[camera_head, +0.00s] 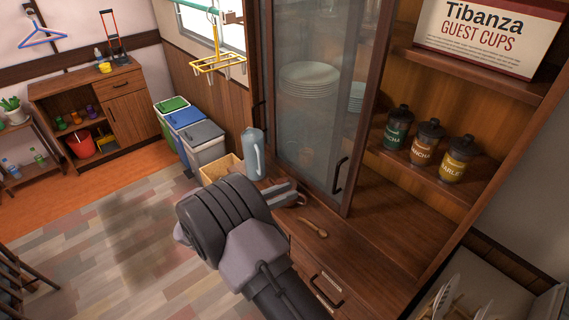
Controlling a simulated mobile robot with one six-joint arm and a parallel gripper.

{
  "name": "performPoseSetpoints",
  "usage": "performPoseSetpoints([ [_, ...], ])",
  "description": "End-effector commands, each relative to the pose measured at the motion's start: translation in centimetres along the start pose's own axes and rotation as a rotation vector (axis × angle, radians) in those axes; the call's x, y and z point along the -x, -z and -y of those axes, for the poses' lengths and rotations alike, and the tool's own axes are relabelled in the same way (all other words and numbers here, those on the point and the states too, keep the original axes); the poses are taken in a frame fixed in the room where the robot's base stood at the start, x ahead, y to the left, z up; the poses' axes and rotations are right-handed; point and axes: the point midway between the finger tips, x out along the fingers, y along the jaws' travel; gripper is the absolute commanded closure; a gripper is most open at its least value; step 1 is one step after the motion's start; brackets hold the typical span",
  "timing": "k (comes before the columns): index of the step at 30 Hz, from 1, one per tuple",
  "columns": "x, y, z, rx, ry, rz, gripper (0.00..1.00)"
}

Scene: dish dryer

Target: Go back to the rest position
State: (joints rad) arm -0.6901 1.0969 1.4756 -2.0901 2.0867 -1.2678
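My gripper (300,195) is at the centre of the head view, above the brown wooden counter (375,255) in front of the cabinet. My dark grey arm comes up from the bottom and partly hides the gripper. The fingers are small and seen from the side, so I cannot tell whether they are open or shut. No held thing shows at the fingertips. A grey-blue pitcher (253,155) stands just behind and left of the gripper. A wooden spoon (313,228) lies on the counter to the right of the gripper, apart from it.
A glass-doored cabinet (310,120) with plates rises behind the gripper. Several dark-lidded jars (426,140) and a guest cups box (490,35) are on shelves at right. A dish rack (465,300) is at lower right. Bins (202,145) stand at left; open floor (120,235) lies before them.

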Motion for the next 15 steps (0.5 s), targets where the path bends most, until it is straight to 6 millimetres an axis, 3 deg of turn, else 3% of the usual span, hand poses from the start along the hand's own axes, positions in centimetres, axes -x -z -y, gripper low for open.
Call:
performPoseSetpoints([
  [3,-0.5,-0.4,0.4,-0.019,0.019,-0.019,0.80],
  [5,-2.0,-1.5,1.8,-0.073,0.080,-0.080,0.80],
  [8,-5.4,-3.8,7.5,-0.274,0.284,-0.279,0.80],
  [10,-6.6,-4.8,13.1,-0.481,0.468,-0.447,0.80],
  [13,-5.5,-5.0,20.3,-0.829,0.736,-0.668,0.80],
  [15,-3.4,-4.7,24.2,-1.101,0.926,-0.807,0.80],
])
